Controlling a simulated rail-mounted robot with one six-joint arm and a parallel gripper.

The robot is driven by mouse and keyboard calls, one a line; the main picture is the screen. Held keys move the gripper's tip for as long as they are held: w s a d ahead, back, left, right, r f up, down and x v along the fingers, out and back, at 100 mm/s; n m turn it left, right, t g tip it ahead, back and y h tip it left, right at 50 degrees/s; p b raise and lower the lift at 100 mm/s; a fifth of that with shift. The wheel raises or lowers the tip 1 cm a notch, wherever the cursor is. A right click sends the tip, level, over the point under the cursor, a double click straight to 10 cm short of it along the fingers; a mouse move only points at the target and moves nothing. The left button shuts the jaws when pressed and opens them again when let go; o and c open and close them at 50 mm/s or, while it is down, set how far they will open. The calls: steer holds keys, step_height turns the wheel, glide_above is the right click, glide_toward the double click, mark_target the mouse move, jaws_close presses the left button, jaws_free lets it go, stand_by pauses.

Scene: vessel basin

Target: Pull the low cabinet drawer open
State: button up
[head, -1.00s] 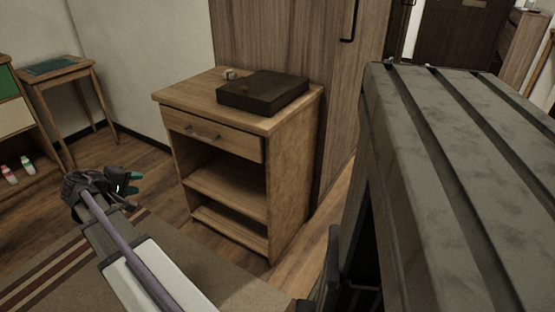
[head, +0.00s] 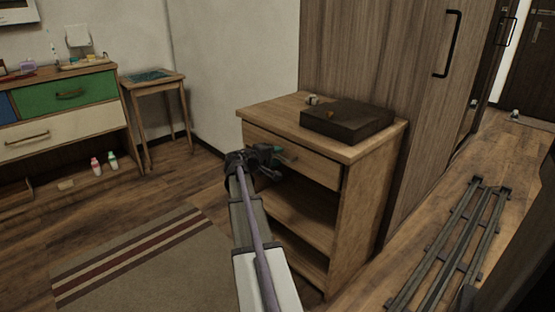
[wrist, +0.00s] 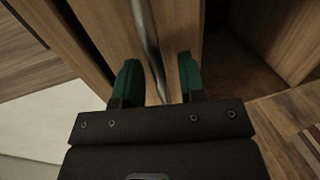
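The low wooden cabinet (head: 368,190) stands in the middle of the head view, with one drawer (head: 318,172) above open shelves. The drawer front sits close against the cabinet; I cannot tell whether there is a small gap. My gripper (head: 273,165) is at the drawer front, by the handle, and partly hides it. In the wrist view, the metal handle bar (wrist: 146,36) runs down between the two green-padded fingers of my gripper (wrist: 160,82). The fingers are apart, with room on both sides of the bar. Contact with the drawer front is not clear.
A dark flat box (head: 347,121) and small items lie on the cabinet top. A tall wardrobe (head: 390,60) stands right behind it. A dresser (head: 65,105) and small table (head: 155,82) stand at left.

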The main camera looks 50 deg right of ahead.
steer(key=shift+s+d, duration=0.1)
steer(key=shift+d, duration=0.25)
steer(key=shift+c, duration=0.3)
jaws_close()
